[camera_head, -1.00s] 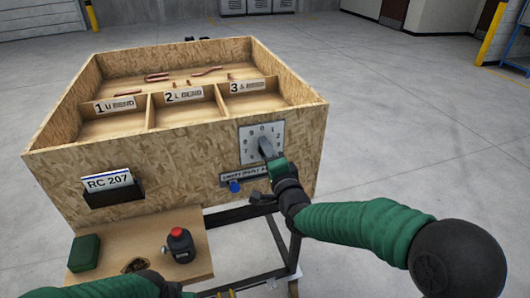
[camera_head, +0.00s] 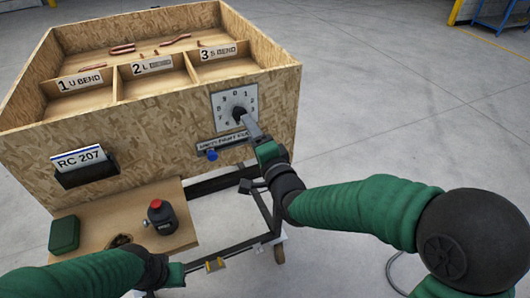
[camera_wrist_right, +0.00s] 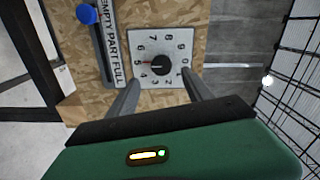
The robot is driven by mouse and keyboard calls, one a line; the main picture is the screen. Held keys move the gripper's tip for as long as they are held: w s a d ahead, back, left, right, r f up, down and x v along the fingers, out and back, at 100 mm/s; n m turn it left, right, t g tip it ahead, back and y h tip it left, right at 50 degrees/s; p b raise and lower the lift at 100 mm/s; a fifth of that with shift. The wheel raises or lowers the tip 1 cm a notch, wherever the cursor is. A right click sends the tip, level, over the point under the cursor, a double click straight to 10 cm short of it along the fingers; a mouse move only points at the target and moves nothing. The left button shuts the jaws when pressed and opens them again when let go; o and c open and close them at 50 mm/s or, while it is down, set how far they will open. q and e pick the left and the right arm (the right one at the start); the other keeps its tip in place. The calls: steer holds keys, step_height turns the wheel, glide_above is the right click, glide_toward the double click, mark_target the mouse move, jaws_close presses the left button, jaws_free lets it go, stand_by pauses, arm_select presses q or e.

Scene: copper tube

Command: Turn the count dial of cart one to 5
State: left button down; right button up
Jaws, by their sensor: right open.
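The count dial (camera_head: 235,103) is a white square plate with digits and a black knob (camera_head: 239,113), on the front of the wooden cart box (camera_head: 150,130). In the right wrist view the black knob (camera_wrist_right: 161,64) has a red mark that points left, at the 5. My right gripper (camera_head: 250,128) is in front of the dial. In the right wrist view its two fingers (camera_wrist_right: 160,82) are open, spread to either side below the knob, with nothing between them and no visible contact. My left gripper (camera_head: 172,274) is low at the bottom left; its fingers are not clear.
A slider with a blue knob (camera_head: 212,154) sits just below the dial. The box front has a card holder labelled RC 207 (camera_head: 85,172).

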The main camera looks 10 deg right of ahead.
steer(key=v, duration=0.9)
steer(key=shift+s+d, duration=0.25)
steer(key=s+d+f+n+g+h+p, duration=0.1)
steer(key=s+d+f+n+g+h, duration=0.15)
steer(key=d+f+n+g, duration=0.35)
steer(key=s+d+f+n+g+h+p, duration=0.1)
steer(key=s+d+f+g+h+p, duration=0.2)
steer(key=f, duration=0.5)
steer(key=s+d+f+n+g, duration=0.2)
steer(key=s, duration=0.4)
steer(key=s+d+f+n+g, duration=0.2)
steer(key=s+f+n+g, duration=0.1)
steer(key=s, duration=0.3)
steer(key=shift+d+g, duration=0.3)
steer(key=shift+d, duration=0.1)
steer(key=shift+s, duration=0.1)
